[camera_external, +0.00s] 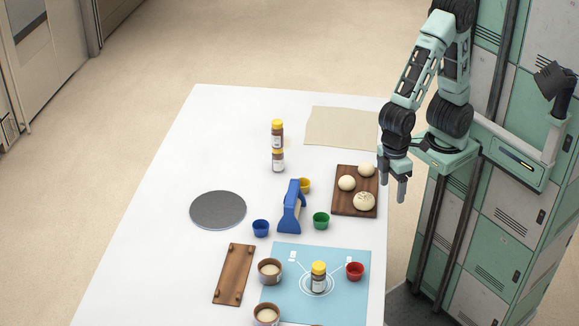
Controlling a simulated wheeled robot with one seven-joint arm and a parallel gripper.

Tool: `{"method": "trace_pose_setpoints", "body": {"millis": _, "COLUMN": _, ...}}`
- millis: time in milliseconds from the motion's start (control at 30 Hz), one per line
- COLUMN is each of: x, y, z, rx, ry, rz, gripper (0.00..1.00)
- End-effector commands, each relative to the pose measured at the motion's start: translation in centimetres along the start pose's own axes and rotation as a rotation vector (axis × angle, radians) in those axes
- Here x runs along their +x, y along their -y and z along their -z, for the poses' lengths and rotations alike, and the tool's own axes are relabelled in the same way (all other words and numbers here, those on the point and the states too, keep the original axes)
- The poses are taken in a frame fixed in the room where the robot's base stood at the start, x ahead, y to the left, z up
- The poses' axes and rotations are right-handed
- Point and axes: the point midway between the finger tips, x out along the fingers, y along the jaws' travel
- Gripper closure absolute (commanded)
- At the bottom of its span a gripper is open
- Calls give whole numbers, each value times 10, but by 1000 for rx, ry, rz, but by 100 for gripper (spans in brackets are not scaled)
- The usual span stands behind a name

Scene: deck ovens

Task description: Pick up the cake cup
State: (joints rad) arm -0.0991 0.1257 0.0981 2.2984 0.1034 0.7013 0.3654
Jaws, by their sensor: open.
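Two brown cups with pale filling look most like cake cups. One brown cup (270,270) stands at the left edge of the blue mat (338,258), and the other brown cup (266,314) is nearer the front edge of the picture. Small empty-looking cups also stand about: a blue cup (261,228), a green cup (321,220), a red cup (355,271) and a partly hidden yellow cup (305,185). I cannot tell for sure which is meant. My gripper (394,186) is open and empty, pointing down by the table's right edge, apart from all cups.
A board (342,207) with three dough balls lies close to my gripper. A yellow-lidded jar (318,279) stands on the mat between cups. The table's left side is clear.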

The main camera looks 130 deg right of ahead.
Motion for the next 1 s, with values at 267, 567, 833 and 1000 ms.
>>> {"method": "trace_pose_setpoints", "body": {"millis": 267, "x": 46, "y": -161, "z": 109, "rx": 737, "ry": -39, "rz": -57, "gripper": 30}}
{"method": "trace_pose_setpoints", "body": {"millis": 567, "x": 76, "y": -188, "z": 117, "rx": 835, "ry": -42, "rz": -72, "gripper": 30}}
{"method": "trace_pose_setpoints", "body": {"millis": 833, "x": 133, "y": -192, "z": 118, "rx": 832, "ry": -42, "rz": -71, "gripper": 30}}
{"method": "trace_pose_setpoints", "body": {"millis": 1000, "x": 158, "y": -193, "z": 119, "rx": 830, "ry": -45, "rz": -70, "gripper": 30}}
